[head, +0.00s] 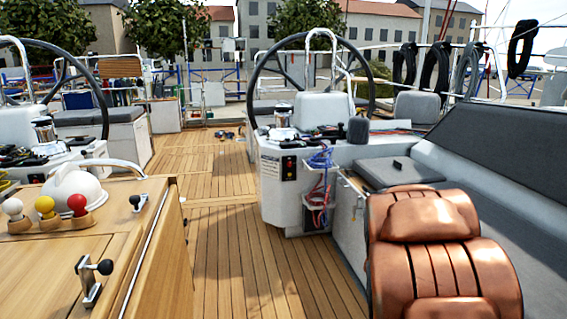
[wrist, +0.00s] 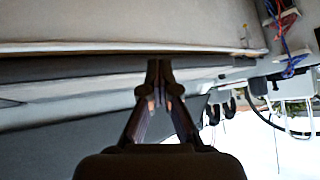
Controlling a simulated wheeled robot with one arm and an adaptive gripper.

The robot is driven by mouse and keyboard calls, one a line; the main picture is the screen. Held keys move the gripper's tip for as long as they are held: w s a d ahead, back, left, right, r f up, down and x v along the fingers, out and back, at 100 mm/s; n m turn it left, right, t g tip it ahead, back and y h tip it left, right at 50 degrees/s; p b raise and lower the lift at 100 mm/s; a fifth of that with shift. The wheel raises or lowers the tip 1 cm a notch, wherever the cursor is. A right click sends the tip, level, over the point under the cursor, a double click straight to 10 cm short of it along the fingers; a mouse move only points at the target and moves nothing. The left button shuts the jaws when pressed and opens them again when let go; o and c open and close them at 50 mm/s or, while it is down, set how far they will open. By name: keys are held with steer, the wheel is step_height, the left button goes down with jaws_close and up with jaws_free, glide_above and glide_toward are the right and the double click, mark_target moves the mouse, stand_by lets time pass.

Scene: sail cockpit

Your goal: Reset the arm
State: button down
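My gripper (wrist: 159,68) shows in the wrist view, its two dark fingers converging until the tips meet. It is shut, and nothing shows between the tips. It is in front of a pale cockpit surface (wrist: 110,25) and a dark grey strip, with no object touching it that I can see. The wrist picture looks upside down, with bright sky at the bottom. My arm and gripper do not show in the head view.
A wooden cabinet (head: 60,260) with coloured knobs stands at left. A white helm console (head: 290,165) with ropes and a wheel is in the middle. A copper-coloured padded seat (head: 430,255) stands at front right, beside a grey bench. The teak deck (head: 225,245) between is clear.

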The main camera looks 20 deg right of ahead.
steer(key=w+a+n+y, duration=0.3)
steer(key=a+n+y, duration=0.3)
steer(key=a, duration=1.4)
steer(key=s+a+r+n+g+y, duration=0.35)
steer(key=s+a+n, duration=0.25)
steer(key=s+a, duration=0.8)
steer(key=s+a+r+n+g+h, duration=0.2)
steer(key=s+n+g, duration=0.15)
steer(key=s, duration=0.55)
steer(key=s+p+v, duration=0.2)
steer(key=p+v, duration=0.8)
steer(key=s+r+p+v, duration=0.1)
steer(key=s+p+v, duration=0.1)
steer(key=p+v, duration=0.8)
steer(key=shift+s+d+r+t, duration=0.25)
steer(key=shift+r+t, duration=0.15)
steer(key=shift+r, duration=0.1)
steer(key=shift+m, duration=0.35)
